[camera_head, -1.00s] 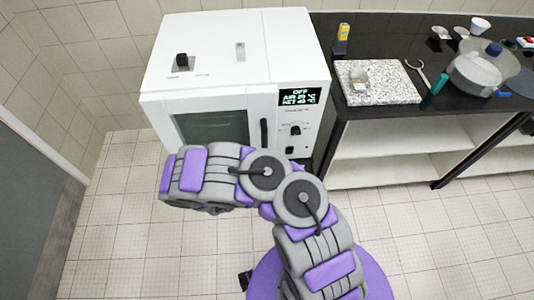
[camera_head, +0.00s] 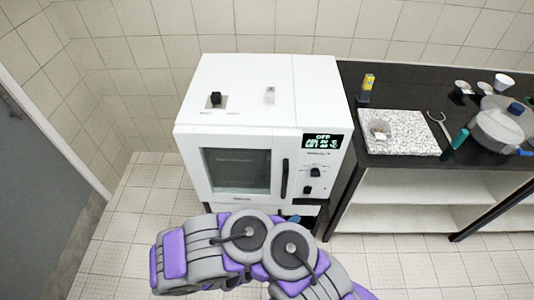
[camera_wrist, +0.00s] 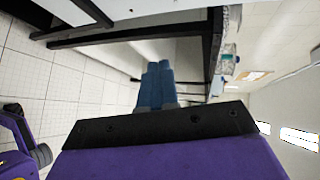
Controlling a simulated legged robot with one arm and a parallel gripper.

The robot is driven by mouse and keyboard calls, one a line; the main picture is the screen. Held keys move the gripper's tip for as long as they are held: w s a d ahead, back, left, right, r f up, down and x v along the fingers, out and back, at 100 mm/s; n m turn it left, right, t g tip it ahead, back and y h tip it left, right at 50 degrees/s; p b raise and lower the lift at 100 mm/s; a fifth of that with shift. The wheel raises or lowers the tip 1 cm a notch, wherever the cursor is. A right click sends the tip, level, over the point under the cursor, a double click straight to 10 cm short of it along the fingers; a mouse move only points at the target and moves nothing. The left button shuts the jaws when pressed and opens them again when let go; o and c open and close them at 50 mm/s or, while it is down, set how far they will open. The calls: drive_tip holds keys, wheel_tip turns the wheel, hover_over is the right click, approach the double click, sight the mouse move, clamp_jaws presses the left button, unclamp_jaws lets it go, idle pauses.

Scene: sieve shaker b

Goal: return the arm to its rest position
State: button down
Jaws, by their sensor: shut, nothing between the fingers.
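My purple and grey arm is folded low in front of the white oven (camera_head: 240,180) in the head view.
The oven door is shut and its display reads OFF. A black bench (camera_head: 400,95) stands to the right, with a speckled slab (camera_head: 405,140), a pot (camera_head: 497,130), a yellow-topped bottle (camera_head: 367,85) and small dishes. Tiled floor (camera_head: 120,220) is clear to the left.

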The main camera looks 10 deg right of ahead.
drive_tip(key=shift+a+r, duration=0.1)
drive_tip(key=w+d+r+m+g+h, duration=0.2)
drive_tip(key=d+r+m, duration=0.2)
drive_tip(key=r+m, duration=0.4)
drive_tip(key=s+d+r+m+g, duration=0.3)
drive_tip(key=s+r+m+g, duration=0.1)
drive_tip(key=r+m, duration=0.5)
drive_tip(key=s+d+r+m+g, duration=0.3)
drive_tip(key=s+r+m+g, duration=0.15)
drive_tip(key=r+m, duration=0.4)
drive_tip(key=s+a+r+m+y, duration=0.5)
drive_tip(key=s+a+m+y, duration=0.2)
drive_tip(key=s+m, duration=0.1)
drive_tip(key=s+a+r+m+y, duration=0.5)
drive_tip(key=s+a+m+y, duration=0.2)
drive_tip(key=s+a+m, duration=0.1)
drive_tip(key=shift+a+r+m+t, duration=0.15)
drive_tip(key=shift+a+m+t, duration=0.2)
drive_tip(key=shift+m, duration=0.3)
